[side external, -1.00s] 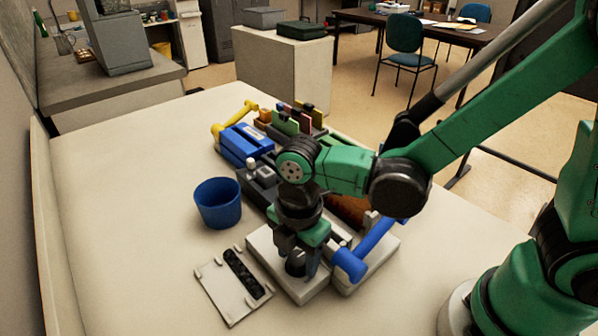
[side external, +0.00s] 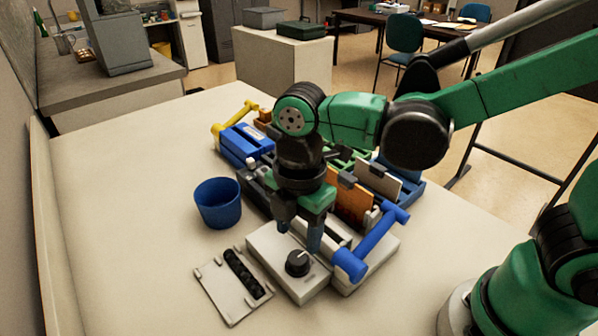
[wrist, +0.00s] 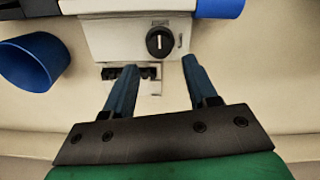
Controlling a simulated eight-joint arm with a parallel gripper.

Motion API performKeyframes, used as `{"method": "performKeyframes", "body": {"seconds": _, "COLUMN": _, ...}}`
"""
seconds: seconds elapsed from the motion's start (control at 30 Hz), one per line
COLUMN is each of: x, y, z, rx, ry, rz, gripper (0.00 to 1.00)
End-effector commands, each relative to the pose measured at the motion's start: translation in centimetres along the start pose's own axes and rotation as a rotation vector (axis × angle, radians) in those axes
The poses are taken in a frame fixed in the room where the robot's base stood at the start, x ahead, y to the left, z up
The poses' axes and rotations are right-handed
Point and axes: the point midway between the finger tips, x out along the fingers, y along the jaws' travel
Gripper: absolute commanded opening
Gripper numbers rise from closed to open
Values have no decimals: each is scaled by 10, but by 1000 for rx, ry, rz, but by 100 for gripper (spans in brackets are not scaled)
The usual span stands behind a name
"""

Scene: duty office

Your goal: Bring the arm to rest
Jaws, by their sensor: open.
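My gripper (side external: 299,241) is open and empty, with its two blue-grey fingers pointing down. It hangs above the white box that carries a black knob (side external: 298,263). In the side view the fingertips are just behind the knob and apart from it. In the wrist view my gripper (wrist: 158,66) shows its fingers spread wide, with the knob (wrist: 159,42) beyond the gap between them. A white line on the knob lies almost vertical in that view. The white box (wrist: 110,38) shows partly there.
A blue cup (side external: 218,205) stands left of my gripper. A white plate with a black strip (side external: 225,295) lies at the front left. A blue handle (side external: 375,245) sits right of the knob box. An orange panel (side external: 350,197) and a blue device (side external: 245,143) stand behind. The left tabletop is clear.

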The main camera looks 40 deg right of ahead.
Motion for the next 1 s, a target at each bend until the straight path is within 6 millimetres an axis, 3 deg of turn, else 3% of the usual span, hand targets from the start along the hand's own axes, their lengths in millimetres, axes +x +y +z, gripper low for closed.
{"method": "performKeyframes", "body": {"seconds": 0.17, "x": -1, "y": 0, "z": 2, "rx": 20, "ry": 2, "rz": 6, "gripper": 52}}
{"method": "performKeyframes", "body": {"seconds": 0.27, "x": -6, "y": 1, "z": 13, "rx": 154, "ry": 17, "rz": 50, "gripper": 52}}
{"method": "performKeyframes", "body": {"seconds": 0.6, "x": -37, "y": -5, "z": 98, "rx": 1254, "ry": 257, "rz": 395, "gripper": 52}}
{"method": "performKeyframes", "body": {"seconds": 0.7, "x": -42, "y": -9, "z": 115, "rx": 1488, "ry": 344, "rz": 467, "gripper": 52}}
{"method": "performKeyframes", "body": {"seconds": 0.83, "x": -44, "y": -12, "z": 126, "rx": 1651, "ry": 418, "rz": 517, "gripper": 52}}
{"method": "performKeyframes", "body": {"seconds": 1.0, "x": -45, "y": -13, "z": 129, "rx": 1692, "ry": 438, "rz": 528, "gripper": 52}}
